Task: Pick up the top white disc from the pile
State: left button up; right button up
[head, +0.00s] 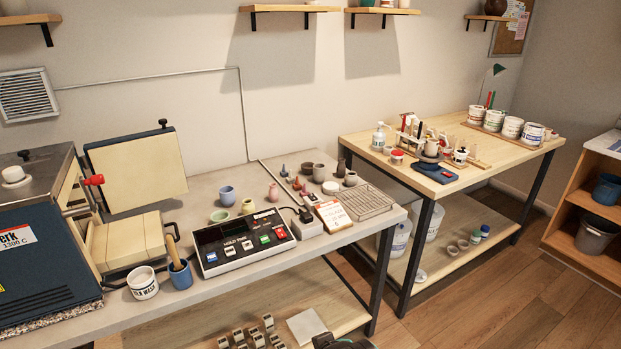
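A small white round disc-like thing (331,187) lies among small pots on the grey bench, left of the wire rack. It may be the pile of white discs, but it is too small to tell how many are stacked. Another flat white round thing (420,275) lies on the lower shelf of the right table. Neither of my grippers can be made out. A dark shape at the bottom edge may be part of my own body.
The grey bench (240,180) carries a control box (240,241), a white tub (143,283), a blue cup (180,274), a wire rack (366,201) and several small pots. A kiln (45,240) stands at the left. A wooden table (500,150) with tubs stands right. Floor is clear between table and right shelf.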

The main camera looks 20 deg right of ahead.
aim_at(331, 188)
jog(key=i+l+u, duration=0.1)
jog(key=l, duration=0.2)
jog(key=i+l+u, duration=0.1)
jog(key=l, duration=0.25)
jog(key=i+l+u, duration=0.1)
jog(key=l, duration=0.25)
jog(key=i+l+u, duration=0.1)
jog(key=i+l, duration=0.15)
jog(key=l, duration=0.1)
